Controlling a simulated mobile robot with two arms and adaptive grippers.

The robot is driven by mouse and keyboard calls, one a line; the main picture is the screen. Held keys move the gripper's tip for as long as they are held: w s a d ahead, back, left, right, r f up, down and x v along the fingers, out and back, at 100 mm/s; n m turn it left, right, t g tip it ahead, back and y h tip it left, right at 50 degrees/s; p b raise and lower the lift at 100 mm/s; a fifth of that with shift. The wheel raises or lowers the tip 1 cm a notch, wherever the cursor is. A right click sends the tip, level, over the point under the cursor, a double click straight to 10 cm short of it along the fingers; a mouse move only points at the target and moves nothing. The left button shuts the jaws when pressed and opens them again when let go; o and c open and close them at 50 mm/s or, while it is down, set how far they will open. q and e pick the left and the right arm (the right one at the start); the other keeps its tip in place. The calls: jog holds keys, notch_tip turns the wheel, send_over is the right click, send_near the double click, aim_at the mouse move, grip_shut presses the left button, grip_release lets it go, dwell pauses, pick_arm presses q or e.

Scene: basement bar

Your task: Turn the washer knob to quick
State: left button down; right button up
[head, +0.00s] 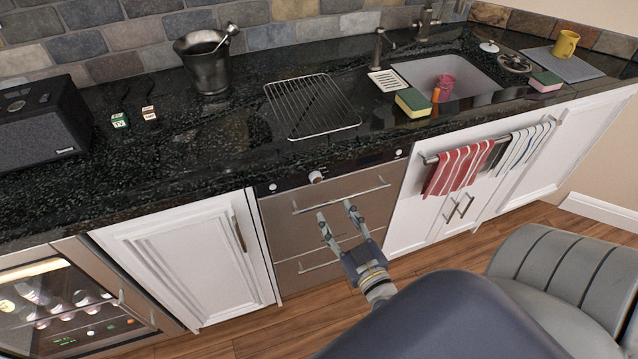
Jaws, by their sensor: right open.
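The knob (316,177) is a small pale round knob on the dark control strip of a stainless appliance (285,222) under the counter. Which setting it points to is too small to read. My right gripper (335,209) is open and empty, in front of the appliance's upper handle. In the picture its fingertips lie below the knob and a little to its right, apart from it. My left gripper is not in view.
The appliance's upper handle (342,195) runs across just below the knob. A wire rack (311,106) lies on the black counter above. Striped towels (458,171) hang from a rail at the right. A grey chair (562,285) stands at the lower right.

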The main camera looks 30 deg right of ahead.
aim_at(318, 181)
jog(key=w, duration=0.3)
jog(key=w+d, duration=0.1)
jog(key=w, duration=0.2)
jog(key=w+d+p, duration=0.1)
jog(key=w, duration=0.2)
jog(key=shift+r, duration=0.15)
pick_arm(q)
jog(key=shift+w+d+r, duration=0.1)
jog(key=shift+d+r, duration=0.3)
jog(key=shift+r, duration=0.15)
pick_arm(e)
jog(key=shift+w+d, duration=0.15)
jog(key=shift+w, duration=0.7)
jog(key=shift+c, duration=0.2)
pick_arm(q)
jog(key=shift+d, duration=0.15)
pick_arm(e)
jog(key=c, duration=1)
